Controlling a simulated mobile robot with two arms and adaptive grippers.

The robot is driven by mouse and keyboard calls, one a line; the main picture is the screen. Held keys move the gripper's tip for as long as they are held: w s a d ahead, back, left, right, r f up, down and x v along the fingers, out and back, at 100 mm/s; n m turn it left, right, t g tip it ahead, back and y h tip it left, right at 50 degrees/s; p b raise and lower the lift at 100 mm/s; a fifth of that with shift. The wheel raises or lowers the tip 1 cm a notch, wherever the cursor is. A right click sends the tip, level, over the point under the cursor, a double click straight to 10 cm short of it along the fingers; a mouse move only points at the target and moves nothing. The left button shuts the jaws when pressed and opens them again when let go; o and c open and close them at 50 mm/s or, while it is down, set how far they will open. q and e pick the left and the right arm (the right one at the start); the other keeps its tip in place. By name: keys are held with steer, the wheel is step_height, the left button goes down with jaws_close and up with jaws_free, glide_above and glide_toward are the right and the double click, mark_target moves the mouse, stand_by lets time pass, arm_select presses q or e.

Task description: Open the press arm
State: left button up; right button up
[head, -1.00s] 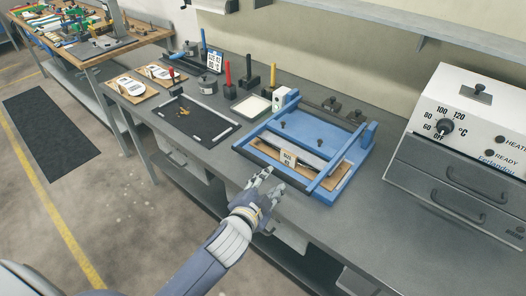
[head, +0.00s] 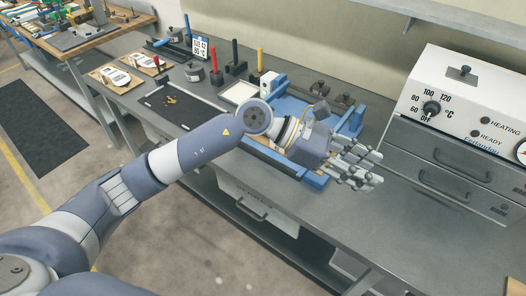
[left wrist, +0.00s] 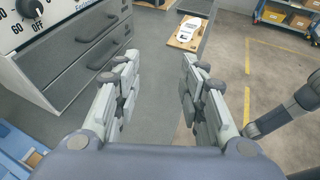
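The blue press (head: 292,106) stands on the grey workbench, left of the heater box in the head view. My left forearm and hand cover much of it, including its middle and most of its front, so the state of the press arm cannot be made out. A blue corner of the press (left wrist: 14,146) shows at the lower left of the left wrist view. My left gripper (head: 374,168) is over the right side of the press, pointing right. In the left wrist view its fingers (left wrist: 160,65) are spread apart with nothing between them. My right gripper is not visible.
The white heater box (head: 470,100) with grey drawers stands right of the press. A black tray (head: 178,104), colored posts and insole boards (head: 118,77) lie to the left. A shelf (head: 450,18) runs above.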

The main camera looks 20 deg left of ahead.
arm_select(q)
steer(key=w+a+f+m+y, duration=0.35)
steer(key=a+f+y, duration=0.2)
steer(key=a, duration=0.25)
steer(key=t+y, duration=0.2)
steer(key=y, duration=0.6)
glide_toward(264, 156)
steer(key=shift+m, duration=0.25)
steer(key=f+p, duration=0.1)
steer(key=f, duration=0.1)
steer(key=w+f+p, duration=0.1)
steer(key=f, duration=0.2)
steer(key=f+p, duration=0.2)
steer(key=shift+w+d+f, duration=0.15)
steer(key=shift+w+f, duration=0.15)
steer(key=shift+f, duration=0.05)
steer(key=shift+w+f, duration=0.1)
steer(key=shift+f, duration=0.35)
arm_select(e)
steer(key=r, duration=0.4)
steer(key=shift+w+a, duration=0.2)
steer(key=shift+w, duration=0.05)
arm_select(q)
steer(key=shift+c, duration=0.3)
jaws_close()
